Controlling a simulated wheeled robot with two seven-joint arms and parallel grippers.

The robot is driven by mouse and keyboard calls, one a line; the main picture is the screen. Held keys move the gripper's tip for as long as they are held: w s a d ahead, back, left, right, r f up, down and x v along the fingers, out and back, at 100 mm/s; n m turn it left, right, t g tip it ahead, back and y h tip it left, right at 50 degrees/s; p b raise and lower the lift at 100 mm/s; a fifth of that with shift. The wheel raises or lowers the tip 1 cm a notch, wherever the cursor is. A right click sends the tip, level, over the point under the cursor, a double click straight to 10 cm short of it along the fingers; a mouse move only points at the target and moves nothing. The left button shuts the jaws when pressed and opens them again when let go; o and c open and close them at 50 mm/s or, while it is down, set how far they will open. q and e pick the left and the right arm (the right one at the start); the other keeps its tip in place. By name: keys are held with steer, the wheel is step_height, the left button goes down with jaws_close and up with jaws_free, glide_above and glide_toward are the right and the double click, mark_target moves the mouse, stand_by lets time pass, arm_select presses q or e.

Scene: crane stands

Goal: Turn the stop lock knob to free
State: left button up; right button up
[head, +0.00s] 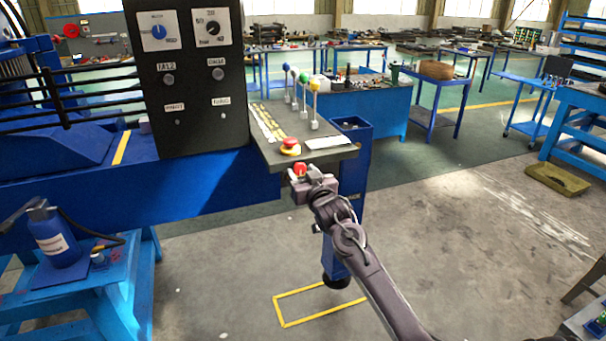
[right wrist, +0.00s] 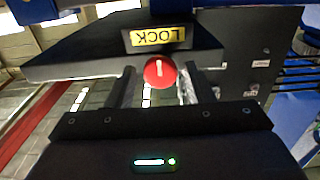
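The stop lock knob (right wrist: 160,71) is a round red knob with a short white mark, upright in the right wrist view. It sits on the edge of the dark control panel (right wrist: 95,52), below a yellow LOCK label (right wrist: 158,37) that reads upside down there. In the head view the red knob (head: 300,168) shows at the panel's front edge, partly hidden by my right gripper (head: 303,180). My right gripper (right wrist: 158,88) has its fingers apart, one on each side of the knob. Gaps seem to show beside it; contact is not clear. My left gripper is not in view.
A red mushroom button (head: 290,144) on a yellow base stands on the panel top just behind the knob. Several levers (head: 302,95) with coloured balls stand further back. A black dial cabinet (head: 190,75) rises at left.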

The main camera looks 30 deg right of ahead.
steer(key=c, duration=0.7)
steer(key=shift+n, duration=0.3)
steer(key=n+b, duration=0.1)
steer(key=n, duration=0.2)
steer(key=shift+n, duration=0.3)
steer(key=n, duration=0.3)
steer(key=shift+n+b, duration=0.3)
steer(key=shift+b, duration=0.05)
steer(key=n+b, duration=0.2)
steer(key=n, duration=0.3)
steer(key=shift+d, duration=0.1)
steer(key=n+b, duration=0.2)
steer(key=n, duration=0.3)
steer(key=shift+r, duration=0.1)
